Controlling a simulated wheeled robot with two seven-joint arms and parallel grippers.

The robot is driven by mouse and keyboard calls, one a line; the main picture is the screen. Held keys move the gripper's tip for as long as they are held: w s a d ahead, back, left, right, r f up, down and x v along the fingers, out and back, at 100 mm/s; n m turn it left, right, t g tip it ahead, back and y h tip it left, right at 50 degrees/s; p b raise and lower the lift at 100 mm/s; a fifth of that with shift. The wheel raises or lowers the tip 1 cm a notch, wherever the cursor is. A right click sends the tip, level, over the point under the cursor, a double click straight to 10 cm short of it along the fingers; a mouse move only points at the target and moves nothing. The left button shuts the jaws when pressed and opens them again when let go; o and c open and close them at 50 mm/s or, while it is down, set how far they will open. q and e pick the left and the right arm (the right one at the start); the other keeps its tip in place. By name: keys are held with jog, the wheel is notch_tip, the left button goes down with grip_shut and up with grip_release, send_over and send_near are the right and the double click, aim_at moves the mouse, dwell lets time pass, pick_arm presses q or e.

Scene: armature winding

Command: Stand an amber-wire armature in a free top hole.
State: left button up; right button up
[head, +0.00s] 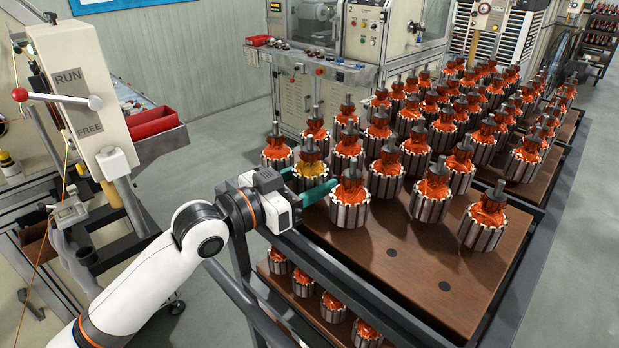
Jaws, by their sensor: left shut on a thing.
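My left gripper (312,182) reaches in from the left with green fingers, shut on an amber-wire armature (309,167). The armature is upright at the left edge of the cart's brown top board (418,268). Its yellow winding and dark upper end show; its lower part is hidden behind the gripper, so I cannot tell whether it is seated or raised. Two dark free holes show in the bare near part of the board, one left (392,252) and one right (445,286). My right gripper is not in view.
Orange-wire armatures stand in rows on the board; one (351,198) is close right of my gripper, another (276,150) just behind it. More armatures (331,306) stand on a lower shelf. A winding machine (85,90) with a red-knobbed lever stands at left.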

pick_arm(q)
jog(key=shift+f, duration=0.15)
dwell(0.7)
jog(key=o, duration=1.5)
jog(key=shift+c, duration=0.2)
jog(key=shift+f, duration=0.15)
jog(key=shift+s+a+f, duration=0.1)
jog(key=shift+s+a, duration=0.15)
jog(key=shift+a, duration=0.05)
jog(key=b+v, duration=0.4)
jog(key=v, duration=0.7)
jog(key=shift+s+r+b, duration=0.2)
jog(key=shift+b, duration=0.1)
jog(key=shift+a, duration=0.15)
